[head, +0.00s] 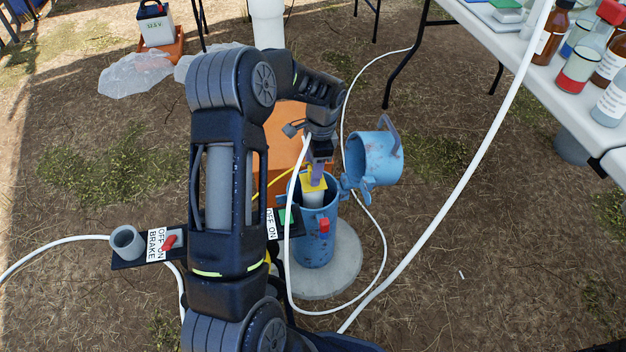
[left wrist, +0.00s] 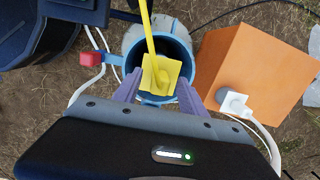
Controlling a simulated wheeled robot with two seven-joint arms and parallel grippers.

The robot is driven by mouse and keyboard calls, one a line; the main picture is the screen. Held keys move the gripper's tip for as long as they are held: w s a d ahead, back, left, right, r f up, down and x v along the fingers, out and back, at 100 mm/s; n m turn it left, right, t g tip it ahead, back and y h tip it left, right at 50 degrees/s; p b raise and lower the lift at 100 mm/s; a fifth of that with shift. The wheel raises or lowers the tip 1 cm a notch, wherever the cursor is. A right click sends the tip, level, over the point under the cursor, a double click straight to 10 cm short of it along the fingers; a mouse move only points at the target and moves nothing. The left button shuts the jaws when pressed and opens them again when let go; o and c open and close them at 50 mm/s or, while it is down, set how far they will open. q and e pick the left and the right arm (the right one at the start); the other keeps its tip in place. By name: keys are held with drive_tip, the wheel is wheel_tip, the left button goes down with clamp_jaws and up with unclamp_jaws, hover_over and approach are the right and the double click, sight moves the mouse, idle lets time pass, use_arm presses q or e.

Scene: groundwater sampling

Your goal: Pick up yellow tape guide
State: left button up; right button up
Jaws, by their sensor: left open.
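The yellow tape guide (head: 311,183) sits at the top of the blue well casing (head: 318,240), over a white inner pipe (head: 312,198). In the left wrist view the tape guide (left wrist: 158,76) lies in front of the mouth of the casing (left wrist: 168,36), with a yellow strip running up from it. My left gripper (head: 317,176) is open, pointing down right at the guide. In the left wrist view its purple fingers (left wrist: 158,88) stand on either side of the guide's lower part. Whether they touch it I cannot tell. My right gripper is not in view.
The casing's blue lid (head: 375,158) hangs open to the right. An orange box (left wrist: 248,72) stands beside the casing. White hoses (head: 440,230) loop around it. A brake switch panel (head: 160,245) is at left. A table (head: 540,75) with bottles stands at upper right.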

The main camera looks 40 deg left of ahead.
use_arm(q)
clamp_jaws()
idle(0.6)
